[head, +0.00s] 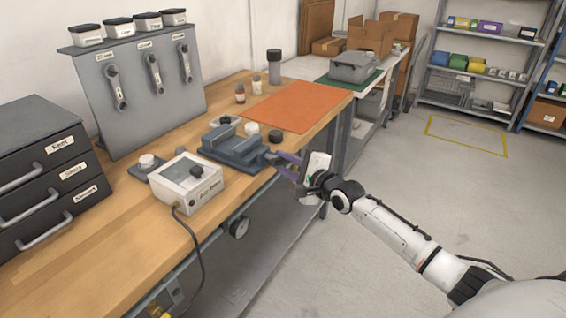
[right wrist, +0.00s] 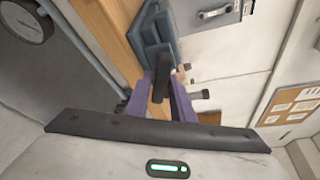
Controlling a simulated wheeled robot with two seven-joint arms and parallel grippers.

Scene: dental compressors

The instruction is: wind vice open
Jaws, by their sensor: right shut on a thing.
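The blue-grey vice (head: 236,149) is at the front edge of the wooden bench (head: 103,270) in the head view. It also shows at the top of the right wrist view (right wrist: 158,34). My right gripper (head: 279,160) reaches it from the right, off the bench edge. Its purple fingers are shut on the dark vice handle (right wrist: 160,76), which stands between them in the right wrist view. The fingers hide part of the handle in the head view. My left gripper is not in view.
A white control box (head: 187,183) with a dark knob and cable stands left of the vice. An orange mat (head: 286,106) lies behind it, with small jars nearby. Grey drawers (head: 45,175) and a tool panel (head: 140,85) stand at the left. The floor right of the bench is clear.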

